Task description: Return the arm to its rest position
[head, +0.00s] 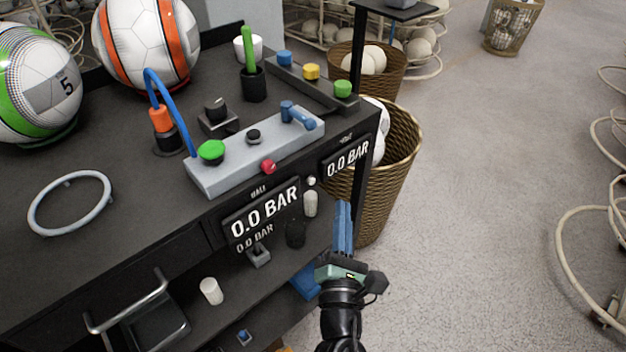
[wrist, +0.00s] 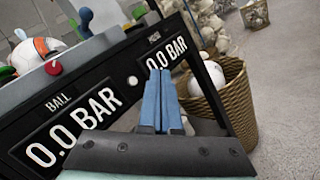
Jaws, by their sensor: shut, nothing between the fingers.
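My gripper (head: 343,212) is in front of the black bench's right front corner in the head view, with its blue fingers pointing up and away. The fingers are together and hold nothing. In the wrist view, the closed blue fingers (wrist: 162,88) stand before the bench's front face, beside the two gauge displays. My black arm comes up from the bottom of the head view. The fingers overlap the bench edge in the picture; I cannot tell whether they touch it.
The bench (head: 130,230) carries two balls, a grey control box (head: 255,155) and a white ring (head: 70,203). Displays (head: 265,209) read 0.0 BAR. A wicker basket (head: 395,180) stands close right of the bench. The floor (head: 480,200) right of my gripper is clear.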

